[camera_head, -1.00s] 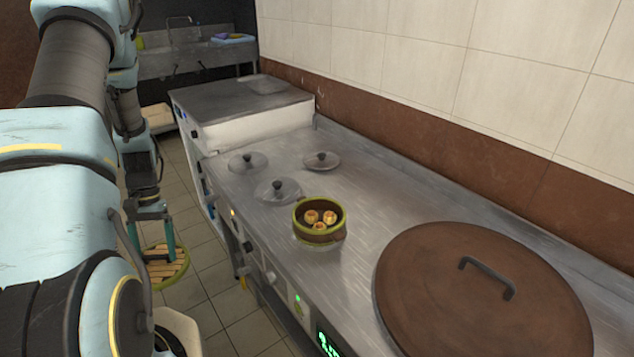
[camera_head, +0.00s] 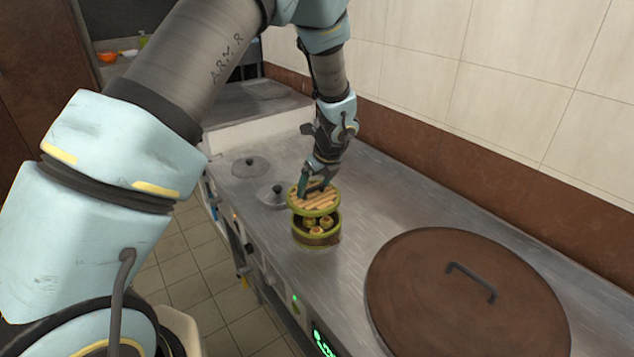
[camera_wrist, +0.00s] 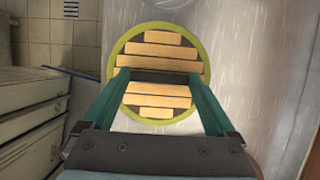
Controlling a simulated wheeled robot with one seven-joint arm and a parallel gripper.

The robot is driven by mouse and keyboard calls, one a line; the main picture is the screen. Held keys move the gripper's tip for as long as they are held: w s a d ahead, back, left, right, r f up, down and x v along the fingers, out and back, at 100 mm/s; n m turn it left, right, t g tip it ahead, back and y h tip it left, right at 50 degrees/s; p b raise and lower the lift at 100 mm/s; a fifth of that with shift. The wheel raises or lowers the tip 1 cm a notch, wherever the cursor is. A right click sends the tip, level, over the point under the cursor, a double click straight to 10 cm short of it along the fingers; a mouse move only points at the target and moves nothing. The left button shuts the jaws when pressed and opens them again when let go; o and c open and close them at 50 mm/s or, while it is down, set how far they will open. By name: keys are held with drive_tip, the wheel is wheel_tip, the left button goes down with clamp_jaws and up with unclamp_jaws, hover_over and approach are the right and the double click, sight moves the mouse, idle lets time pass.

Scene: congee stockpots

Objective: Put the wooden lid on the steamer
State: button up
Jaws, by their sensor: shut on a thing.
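My gripper (camera_head: 317,191) is shut on the wooden lid (camera_head: 322,203), a round slatted disc with a green rim. The lid is over the back part of the steamer (camera_head: 316,236), a small round green-rimmed basket on the steel counter. Some buns (camera_head: 314,228) show inside through the gap at the front, below the lid's front edge. The lid looks raised above the rim. In the wrist view the lid (camera_wrist: 160,50) lies between the two teal fingers (camera_wrist: 165,80) and hides the steamer.
Small metal lids with knobs (camera_head: 251,166) (camera_head: 272,194) lie on the counter left of the steamer. A large brown lid (camera_head: 440,310) with a handle covers the counter's right front. The counter (camera_head: 385,210) between it and the steamer is clear. A tiled wall (camera_head: 500,70) runs along the back.

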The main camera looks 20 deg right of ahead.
sight(319, 197)
drive_tip(key=shift+s+d, duration=0.15)
drive_tip(key=shift+d, duration=0.15)
drive_tip(key=shift+f, duration=0.15)
drive_tip(key=shift+f+b, duration=2.4)
drive_tip(key=shift+f, duration=0.3)
drive_tip(key=shift+f, duration=0.6)
drive_tip(key=o, duration=1)
drive_tip(key=shift+o, duration=0.2)
drive_tip(key=shift+r, duration=0.1)
drive_tip(key=shift+p+v, duration=3.6)
drive_tip(key=shift+v, duration=1.9)
